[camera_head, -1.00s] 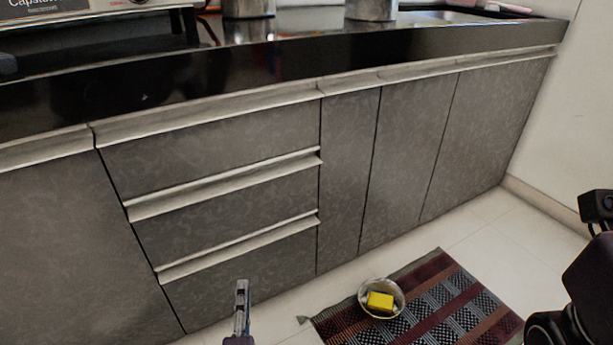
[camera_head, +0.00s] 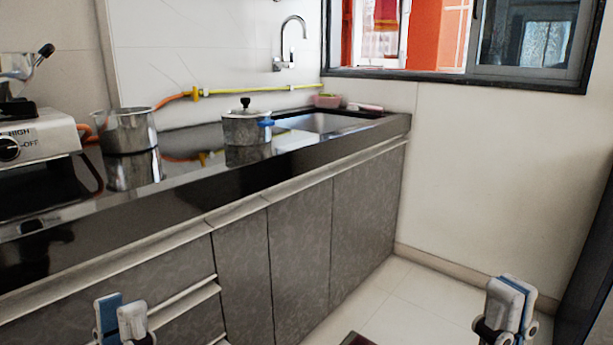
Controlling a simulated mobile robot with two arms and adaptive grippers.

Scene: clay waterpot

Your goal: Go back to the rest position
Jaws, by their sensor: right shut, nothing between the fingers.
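My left gripper (camera_head: 121,318) is at the bottom left of the head view, in front of the drawer fronts. Its fingertips point up and nothing shows held; the gap between them is unclear. My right gripper (camera_head: 511,308) is at the bottom right, over the pale floor near the wall. It is shut and empty. Both grippers are apart from the counter and cabinets.
The black counter (camera_head: 184,190) runs along the left above grey cabinets (camera_head: 302,255). On it stand a stove (camera_head: 38,140), a steel pot (camera_head: 128,131) and a lidded pot (camera_head: 246,128). A sink (camera_head: 320,122) lies behind.

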